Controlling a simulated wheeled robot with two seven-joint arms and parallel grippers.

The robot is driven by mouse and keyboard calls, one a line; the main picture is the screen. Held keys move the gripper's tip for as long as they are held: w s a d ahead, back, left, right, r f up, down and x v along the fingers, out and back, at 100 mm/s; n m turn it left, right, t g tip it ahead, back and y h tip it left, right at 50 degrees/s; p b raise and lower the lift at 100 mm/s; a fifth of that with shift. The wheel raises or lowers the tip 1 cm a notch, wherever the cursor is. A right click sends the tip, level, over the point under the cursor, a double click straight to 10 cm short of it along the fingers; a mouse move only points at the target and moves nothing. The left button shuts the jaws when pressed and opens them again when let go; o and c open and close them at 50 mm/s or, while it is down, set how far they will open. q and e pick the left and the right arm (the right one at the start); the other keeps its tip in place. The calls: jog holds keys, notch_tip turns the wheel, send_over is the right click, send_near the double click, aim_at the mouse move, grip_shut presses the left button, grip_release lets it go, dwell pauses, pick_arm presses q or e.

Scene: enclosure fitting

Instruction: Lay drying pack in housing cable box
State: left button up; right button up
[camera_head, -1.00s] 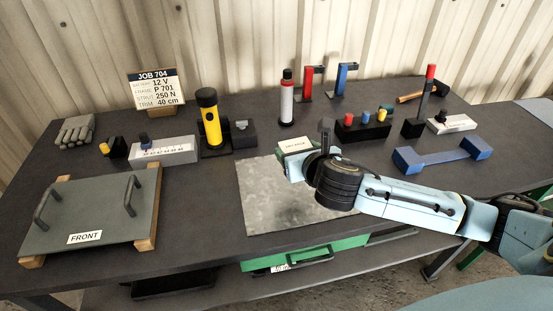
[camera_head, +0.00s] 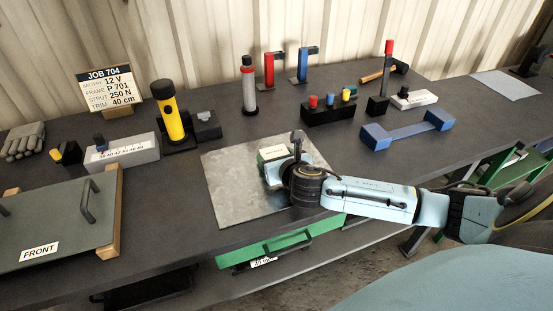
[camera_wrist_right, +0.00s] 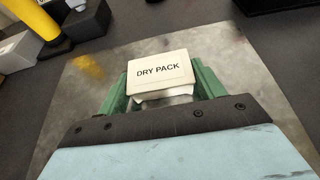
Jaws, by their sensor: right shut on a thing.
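The drying pack (camera_wrist_right: 160,72) is a small white block labelled DRY PACK in the right wrist view. It also shows in the head view (camera_head: 273,152), above the grey metal sheet. My right gripper (camera_wrist_right: 163,88) is shut on it, with a green finger on each side. How far the pack is above the sheet, I cannot tell. In the head view the right arm reaches in from the right to this gripper (camera_head: 274,163). I cannot make out a housing cable box in these views. My left gripper is not in view.
The metal sheet (camera_head: 225,190) lies mid-table. A panel marked FRONT (camera_head: 50,222) on wooden blocks is at left. A yellow torch (camera_head: 167,112), grey cylinder (camera_head: 249,90), peg block (camera_head: 325,112) and blue bar-shaped part (camera_head: 408,131) stand around. A green drawer (camera_head: 275,245) is below the table edge.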

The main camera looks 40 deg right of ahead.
jog(key=shift+f, duration=0.1)
jog(key=o, duration=1)
jog(key=shift+c, duration=0.2)
